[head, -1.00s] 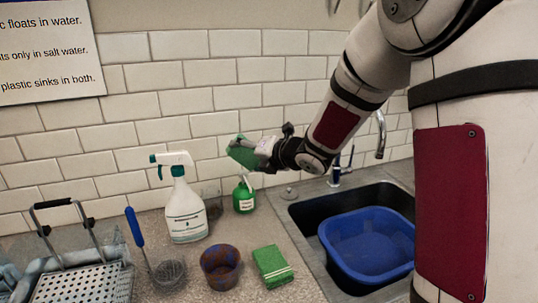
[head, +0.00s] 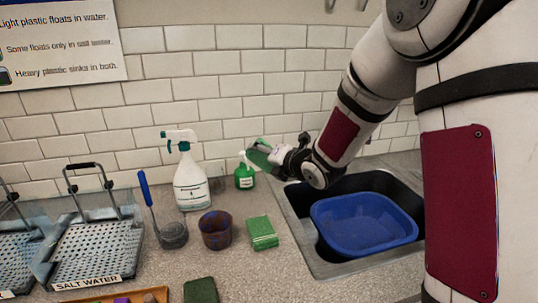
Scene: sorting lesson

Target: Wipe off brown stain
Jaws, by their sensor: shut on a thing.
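My gripper (head: 277,159) is shut on a green block (head: 259,157) that looks like a sponge or pad. It holds the block in the air in front of the wall tiles, just right of a small green bottle (head: 245,177). My gripper hides part of the block. I cannot make out a clear brown stain on the counter (head: 235,275) or the tiles. A cup (head: 215,230) on the counter has mottled brown and blue sides.
A white spray bottle (head: 190,182), a mesh strainer (head: 173,236) with a blue handle, a green sponge (head: 262,233) and a dark green pad (head: 201,290) are on the counter. A blue basin (head: 363,226) sits in the sink. Perforated baskets (head: 95,254) stand left.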

